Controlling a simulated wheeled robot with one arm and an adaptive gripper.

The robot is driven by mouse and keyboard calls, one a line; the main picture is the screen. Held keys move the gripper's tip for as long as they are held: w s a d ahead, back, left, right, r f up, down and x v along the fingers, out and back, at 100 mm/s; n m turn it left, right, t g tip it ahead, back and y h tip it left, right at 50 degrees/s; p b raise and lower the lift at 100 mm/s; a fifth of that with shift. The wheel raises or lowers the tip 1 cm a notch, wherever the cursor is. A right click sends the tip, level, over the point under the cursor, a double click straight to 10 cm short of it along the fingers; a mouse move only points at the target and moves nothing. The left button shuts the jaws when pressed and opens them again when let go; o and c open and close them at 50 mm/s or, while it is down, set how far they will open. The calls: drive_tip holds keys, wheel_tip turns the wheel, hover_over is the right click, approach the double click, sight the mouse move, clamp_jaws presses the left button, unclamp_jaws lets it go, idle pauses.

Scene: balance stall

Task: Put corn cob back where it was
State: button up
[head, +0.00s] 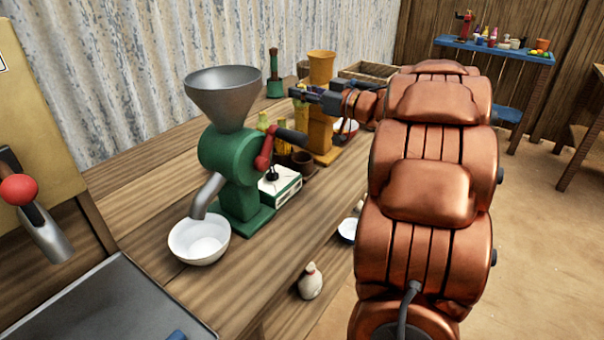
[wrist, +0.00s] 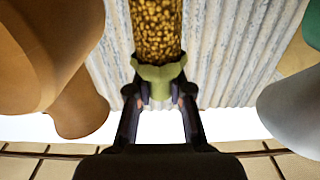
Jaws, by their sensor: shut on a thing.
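The corn cob (wrist: 156,28) is golden with a pale green husk at its base. In the wrist view my gripper (wrist: 158,92) is shut on the husk end, with a dark finger on each side. The golden part extends out of the top of that view. In the head view my gripper (head: 299,94) is above the table, beside the orange mill and behind the green grinder. A narrow yellow shape (head: 300,112) shows just below the fingers there; it is partly hidden.
The green grinder (head: 228,158) with its metal hopper stands in front, a white bowl (head: 185,240) under its spout. A green-and-white scale (head: 284,189) is behind it. The orange mill (head: 321,70) is close to my gripper. A wooden crate (head: 370,71) stands farther back.

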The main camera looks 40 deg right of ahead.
sight(307, 130)
wheel_tip(307, 130, down, 10)
drive_tip(key=shift+b, duration=0.9)
drive_tip(key=shift+f, duration=0.1)
drive_tip(key=o, duration=0.8)
drive_tip(key=shift+o, duration=0.2)
drive_tip(key=shift+s+d, duration=0.15)
drive_tip(key=shift+s, duration=0.05)
drive_tip(key=v, duration=1.1)
drive_tip(key=shift+s+p, duration=0.25)
drive_tip(key=shift+p, duration=0.1)
